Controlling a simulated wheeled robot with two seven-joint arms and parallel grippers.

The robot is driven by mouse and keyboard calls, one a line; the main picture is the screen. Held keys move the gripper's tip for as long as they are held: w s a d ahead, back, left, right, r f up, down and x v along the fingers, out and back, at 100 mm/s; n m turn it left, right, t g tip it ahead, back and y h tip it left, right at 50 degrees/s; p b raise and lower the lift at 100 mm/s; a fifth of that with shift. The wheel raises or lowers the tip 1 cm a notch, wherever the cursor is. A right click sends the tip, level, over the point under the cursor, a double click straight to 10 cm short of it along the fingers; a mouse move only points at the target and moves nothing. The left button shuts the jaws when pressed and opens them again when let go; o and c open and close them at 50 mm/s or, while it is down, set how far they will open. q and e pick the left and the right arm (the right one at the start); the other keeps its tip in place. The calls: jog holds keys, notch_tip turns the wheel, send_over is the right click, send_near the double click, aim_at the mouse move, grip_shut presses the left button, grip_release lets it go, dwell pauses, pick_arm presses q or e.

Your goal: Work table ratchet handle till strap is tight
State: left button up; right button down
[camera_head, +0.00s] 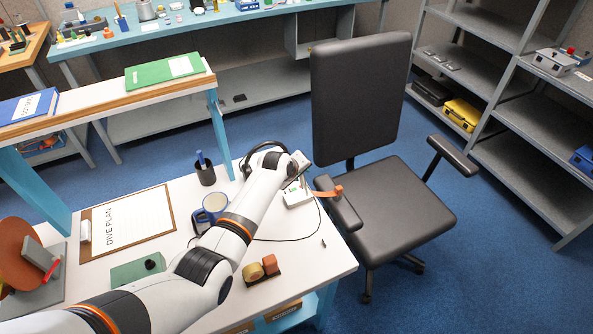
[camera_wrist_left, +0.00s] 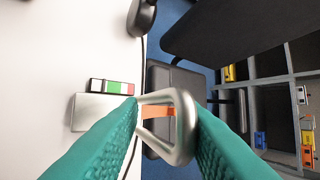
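The table ratchet (camera_head: 298,196) is a small pale unit at the table's right edge, with an orange strap (camera_head: 328,192) running off over the edge. In the left wrist view its grey body (camera_wrist_left: 88,112) carries a gauge strip (camera_wrist_left: 112,87) in black, white, green and red. The silver looped ratchet handle (camera_wrist_left: 184,126) stands up towards the camera, with the strap (camera_wrist_left: 157,112) behind its opening. My left gripper (camera_wrist_left: 166,106) has its teal fingers spread around the handle; the right finger is close to its bar, and contact is unclear. My right gripper is out of view.
A black office chair (camera_head: 385,208) stands close beyond the table's right edge. A thin black cable runs near the ratchet.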

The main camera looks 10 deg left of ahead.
pick_arm(q)
jog(key=v, duration=1.1)
jog(key=shift+d+r+p, duration=0.2)
jog(key=shift+r+p, duration=0.15)
jog(key=shift+p, duration=0.1)
jog(key=shift+s, duration=0.1)
jog(key=shift+c, duration=0.2)
